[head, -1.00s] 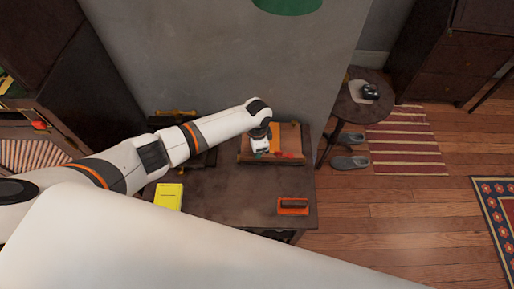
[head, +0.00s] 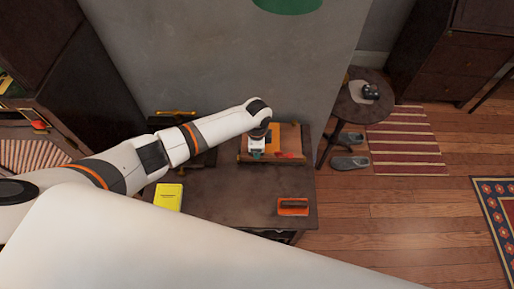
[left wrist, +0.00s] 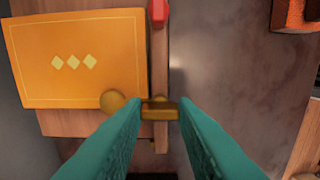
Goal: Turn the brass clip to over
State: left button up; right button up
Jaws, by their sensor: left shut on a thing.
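The brass clip (left wrist: 160,110) sits across a narrow wooden strip at the edge of a wooden board (left wrist: 70,122). A round brass knob (left wrist: 112,102) shows beside it, over the corner of an orange sheet (left wrist: 75,58) with yellow diamonds. My left gripper (left wrist: 158,112) has teal fingers, one on each side of the brass clip, shut on it. In the head view my left gripper (head: 257,152) is over the board on the dark table; the clip is too small to tell there. My right gripper is not in view.
A red piece (left wrist: 159,12) sits farther along the strip and also shows in the head view (head: 286,155). An orange tool with a dark handle (head: 293,206) and a yellow pad (head: 168,197) lie on the dark table (head: 230,200). Bare tabletop lies between them.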

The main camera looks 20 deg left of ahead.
pick_arm(q)
jog(key=o, duration=1)
notch_tip(320, 180, up, 12)
jog(key=shift+r+b, duration=0.1)
jog(key=shift+b, duration=0.85)
